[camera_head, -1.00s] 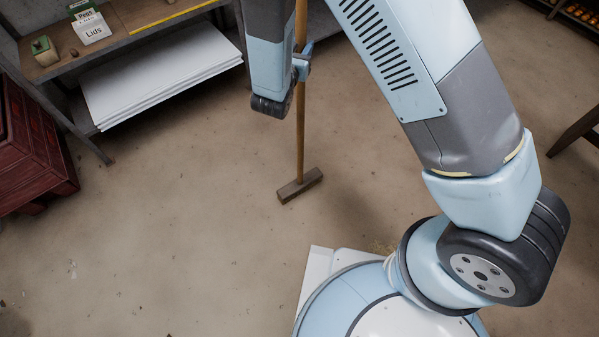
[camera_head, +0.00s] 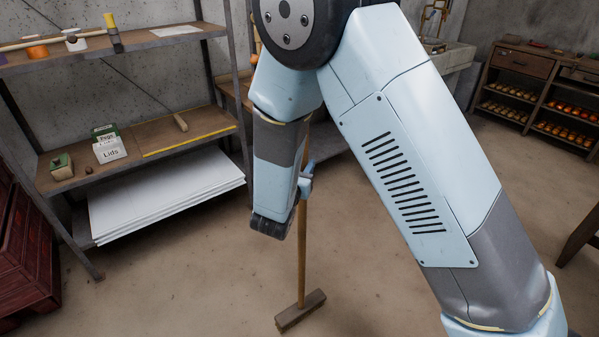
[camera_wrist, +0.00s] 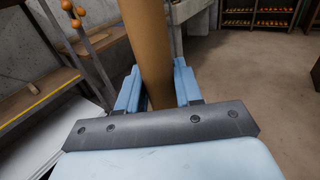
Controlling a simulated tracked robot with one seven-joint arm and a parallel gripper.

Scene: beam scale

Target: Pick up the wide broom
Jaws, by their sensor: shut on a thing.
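The wide broom (camera_head: 301,250) stands nearly upright, its wooden handle rising from a wide brown head (camera_head: 300,311) low on the concrete floor. I cannot tell whether the head touches the floor. My gripper (camera_head: 306,184) is shut on the handle partway up. In the wrist view, the thick wooden handle (camera_wrist: 150,50) stands between the two blue fingers of my gripper (camera_wrist: 158,88). The upper handle is mostly hidden behind my arm in the head view.
A dark red cabinet (camera_head: 25,250) is at the left edge. A wooden rack (camera_head: 540,90) stands at the back right. Floor around the broom head is clear.

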